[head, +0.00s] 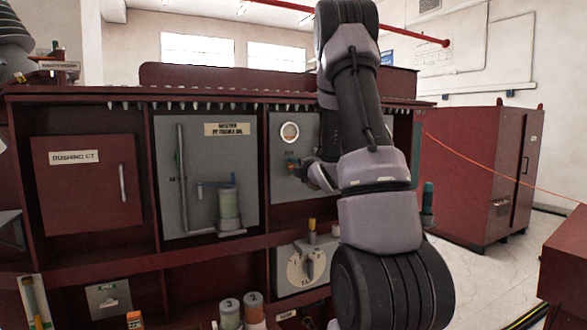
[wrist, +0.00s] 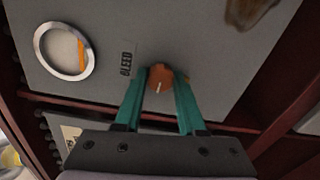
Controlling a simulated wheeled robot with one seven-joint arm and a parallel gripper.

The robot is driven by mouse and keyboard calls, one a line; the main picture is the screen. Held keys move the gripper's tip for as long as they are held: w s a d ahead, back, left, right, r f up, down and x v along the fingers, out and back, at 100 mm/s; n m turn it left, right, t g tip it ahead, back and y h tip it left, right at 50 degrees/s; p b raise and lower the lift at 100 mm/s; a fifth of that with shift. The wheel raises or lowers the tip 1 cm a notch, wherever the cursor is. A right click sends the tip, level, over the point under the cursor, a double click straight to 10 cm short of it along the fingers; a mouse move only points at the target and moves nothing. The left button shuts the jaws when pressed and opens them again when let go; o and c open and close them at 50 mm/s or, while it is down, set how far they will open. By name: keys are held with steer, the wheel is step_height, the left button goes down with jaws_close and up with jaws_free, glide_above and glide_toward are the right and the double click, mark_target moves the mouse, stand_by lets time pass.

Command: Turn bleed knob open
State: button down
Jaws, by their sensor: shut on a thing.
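The bleed knob is a small orange knob with a pale pointer line (wrist: 160,78) on a grey panel, beside a "BLEED" label (wrist: 127,64) in the wrist view. My gripper (wrist: 163,84) has its two teal fingers on either side of the knob, closed on it. In the head view my gripper (head: 296,165) reaches the grey panel (head: 283,120) below the round gauge (head: 289,132). My arm hides the right part of that panel.
The round gauge also shows in the wrist view (wrist: 42,43). A blurred brown thing (wrist: 248,10) is at that view's top right. A selector dial (head: 306,265) sits below. A red cabinet (head: 480,170) stands right.

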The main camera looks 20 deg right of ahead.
steer(key=shift+f, duration=0.1)
steer(key=c, duration=0.5)
jaws_free()
steer(key=s, duration=1.1)
steer(key=shift+d+r, duration=0.2)
steer(key=shift+r, duration=0.05)
steer(key=shift+w, duration=0.1)
steer(key=s+a+r+m+g+h, duration=0.4)
steer(key=s+r+m, duration=0.3)
steer(key=m, duration=0.8)
steer(key=s+a+m+g+y, duration=0.2)
steer(key=s+a+m+g, duration=0.1)
steer(key=s+a, duration=0.4)
steer(key=s+a+m+g+y, duration=0.3)
steer(key=s+a+m, duration=0.3)
steer(key=s, duration=0.6)
steer(key=shift+a+r+g, duration=0.15)
steer(key=shift+a+g, duration=0.15)
steer(key=shift+a, duration=0.65)
